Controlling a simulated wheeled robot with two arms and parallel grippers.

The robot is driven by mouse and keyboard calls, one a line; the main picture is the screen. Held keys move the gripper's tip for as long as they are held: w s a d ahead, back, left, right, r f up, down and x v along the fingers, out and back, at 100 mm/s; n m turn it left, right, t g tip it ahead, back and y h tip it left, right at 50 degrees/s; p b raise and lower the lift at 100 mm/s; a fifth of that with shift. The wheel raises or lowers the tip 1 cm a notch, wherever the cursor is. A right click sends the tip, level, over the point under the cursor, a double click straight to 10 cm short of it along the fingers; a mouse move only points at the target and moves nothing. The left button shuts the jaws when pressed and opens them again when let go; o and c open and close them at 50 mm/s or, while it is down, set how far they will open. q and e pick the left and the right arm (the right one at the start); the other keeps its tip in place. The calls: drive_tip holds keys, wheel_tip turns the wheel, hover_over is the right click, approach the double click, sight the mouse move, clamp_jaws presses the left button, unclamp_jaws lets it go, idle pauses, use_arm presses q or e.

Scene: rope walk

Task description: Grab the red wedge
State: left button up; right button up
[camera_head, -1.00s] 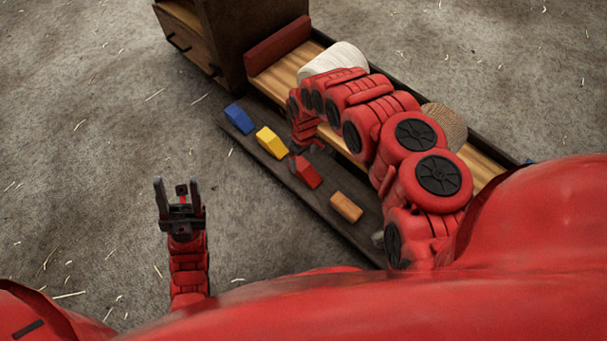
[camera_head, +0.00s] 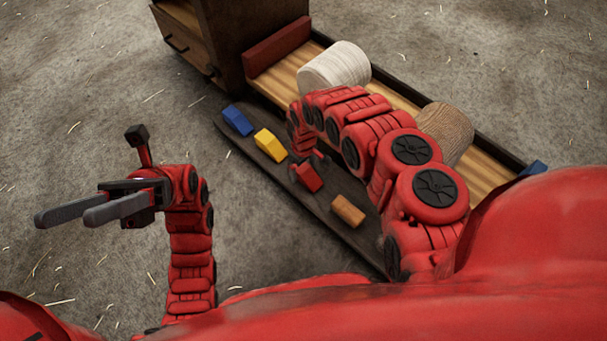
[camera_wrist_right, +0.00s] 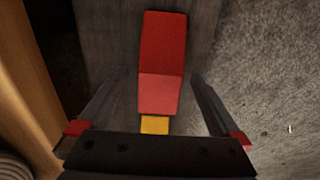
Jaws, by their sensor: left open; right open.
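The red wedge (camera_head: 309,178) lies on the dark low board, between a yellow wedge (camera_head: 270,145) and an orange-brown block (camera_head: 347,210). My right gripper (camera_head: 308,162) is just by the red wedge, partly hidden by its own arm in the head view. In the right wrist view, the red wedge (camera_wrist_right: 161,60) lies lengthwise between the two spread fingers of the right gripper (camera_wrist_right: 160,78), with gaps on both sides. My left gripper (camera_head: 66,218) is open and empty over the floor at left.
A blue wedge (camera_head: 238,119) lies at the board's far end. Beside the dark board (camera_head: 325,213) runs a wooden trough with a white roll (camera_head: 335,68) and a brown roll (camera_head: 445,130). A wooden cabinet (camera_head: 225,45) stands at the back. The floor at left is clear.

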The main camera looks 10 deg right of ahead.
drive_tip(key=shift+f+b, duration=0.5)
drive_tip(key=shift+f, duration=0.55)
use_arm(q)
drive_tip(key=s+a+r+m+t+y, duration=0.1)
drive_tip(key=s+a+m+t+y, duration=0.2)
drive_tip(key=s+a+t+y, duration=0.1)
drive_tip(key=shift+s+m+t+y, duration=0.3)
drive_tip(key=shift+s+m+t, duration=0.1)
drive_tip(key=shift+s+t, duration=0.4)
drive_tip(key=shift+w, duration=0.1)
use_arm(e)
drive_tip(key=shift+c, duration=0.3)
clamp_jaws()
use_arm(q)
drive_tip(key=shift+d+r, duration=0.1)
drive_tip(key=shift+w, duration=0.1)
